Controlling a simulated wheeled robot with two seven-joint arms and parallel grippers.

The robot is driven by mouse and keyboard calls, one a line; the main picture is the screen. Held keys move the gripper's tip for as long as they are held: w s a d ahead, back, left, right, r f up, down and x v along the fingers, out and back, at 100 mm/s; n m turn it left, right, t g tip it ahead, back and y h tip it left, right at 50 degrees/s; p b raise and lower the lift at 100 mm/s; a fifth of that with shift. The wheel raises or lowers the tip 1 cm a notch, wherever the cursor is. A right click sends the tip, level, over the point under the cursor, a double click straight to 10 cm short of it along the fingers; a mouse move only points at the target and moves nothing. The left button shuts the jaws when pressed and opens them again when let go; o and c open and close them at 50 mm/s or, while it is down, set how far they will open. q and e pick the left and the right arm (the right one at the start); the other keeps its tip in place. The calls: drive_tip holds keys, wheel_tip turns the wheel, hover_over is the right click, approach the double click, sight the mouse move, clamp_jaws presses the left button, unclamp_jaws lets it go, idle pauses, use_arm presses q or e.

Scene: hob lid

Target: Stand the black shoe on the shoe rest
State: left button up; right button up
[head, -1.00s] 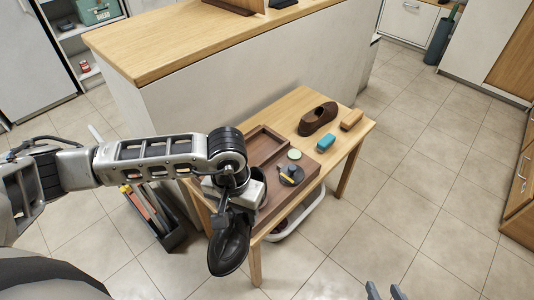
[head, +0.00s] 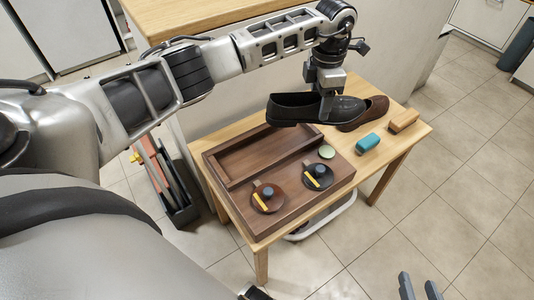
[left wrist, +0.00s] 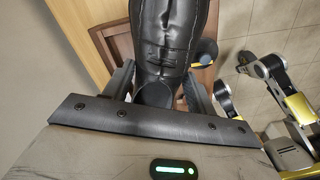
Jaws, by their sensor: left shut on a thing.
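In the left wrist view the shoe (left wrist: 165,40) stretches away between the fingers. My right gripper (head: 419,287) is open and empty at the bottom edge.
A teal block (head: 367,143) and a wooden-backed brush (head: 404,120) lie on the light table (head: 390,150). A counter (head: 190,15) rises behind.

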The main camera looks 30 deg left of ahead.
use_arm(q)
drive_tip(key=w+n, duration=0.1)
drive_tip(key=n, duration=0.1)
drive_tip(key=w+r+n, duration=0.1)
drive_tip(key=n, duration=0.1)
drive_tip(key=shift+d+n+b, duration=0.1)
drive_tip(key=shift+n+b, duration=0.2)
drive_tip(key=shift+b, duration=0.05)
drive_tip(key=shift+s+a+f, duration=0.15)
drive_tip(key=shift+s+a, duration=0.1)
drive_tip(key=shift+a, duration=0.05)
drive_tip(key=s+a+f, duration=0.1)
drive_tip(key=s, duration=0.1)
drive_tip(key=s+a+f, duration=0.1)
drive_tip(key=a, duration=0.1)
drive_tip(key=s+a+f+p, duration=0.1)
drive_tip(key=s+a, duration=0.1)
drive_tip(key=shift+s+a+f, duration=0.2)
drive_tip(key=shift+s+a, duration=0.05)
drive_tip(key=shift+s, duration=0.05)
approach(266, 151)
drive_tip(key=shift+w+d, duration=0.45)
drive_tip(key=shift+s+a+f, duration=0.2)
drive_tip(key=shift+f, duration=0.2)
wheel_tip(266, 151, down, 4)
drive_tip(key=shift+s+a+r, duration=0.15)
drive_tip(key=shift+r, duration=0.05)
drive_tip(key=shift+f+b, duration=0.1)
drive_tip(key=shift+b, duration=0.25)
drive_tip(key=o, duration=1.1)
